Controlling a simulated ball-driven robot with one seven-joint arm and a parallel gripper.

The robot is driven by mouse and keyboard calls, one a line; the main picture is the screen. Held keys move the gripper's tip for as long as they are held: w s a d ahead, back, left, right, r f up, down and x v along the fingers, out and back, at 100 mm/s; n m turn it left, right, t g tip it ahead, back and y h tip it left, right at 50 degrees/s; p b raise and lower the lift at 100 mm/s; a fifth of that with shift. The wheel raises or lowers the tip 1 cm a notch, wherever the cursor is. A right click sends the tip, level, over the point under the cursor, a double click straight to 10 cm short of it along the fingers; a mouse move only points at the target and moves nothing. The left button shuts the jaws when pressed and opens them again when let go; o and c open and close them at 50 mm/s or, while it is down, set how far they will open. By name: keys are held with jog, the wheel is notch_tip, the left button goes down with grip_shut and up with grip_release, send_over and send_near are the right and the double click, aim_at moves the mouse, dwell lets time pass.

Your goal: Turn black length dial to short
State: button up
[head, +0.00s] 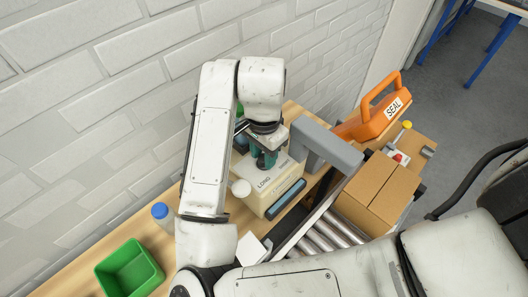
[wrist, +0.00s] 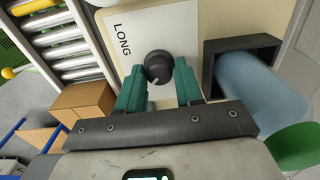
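The black length dial (wrist: 158,66) is a round knob on a cream panel (wrist: 182,32) in the wrist view, with a small pale mark at its lower edge. The word LONG is printed on the panel to its upper left. My gripper (wrist: 159,72) has its two teal fingers on either side of the dial's lower part, apart, with narrow gaps to the knob. No SHORT label is visible. In the head view my gripper (head: 264,159) is over the top of the cream machine (head: 258,201); the dial is hidden there.
A grey block (head: 326,145) stands right beside the machine. A roller conveyor (head: 322,232), a cardboard box (head: 380,186) and an orange SEAL tool (head: 374,116) are to the right. A blue-capped bottle (head: 163,214) and green bin (head: 130,269) stand left. The brick wall is close behind.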

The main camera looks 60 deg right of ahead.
jog(key=o, duration=0.4)
jog(key=shift+c, duration=0.2)
notch_tip(320, 180, up, 11)
jog(key=shift+f+p, duration=0.15)
jog(key=shift+p, duration=0.25)
jog(key=shift+s, duration=0.1)
dwell(0.4)
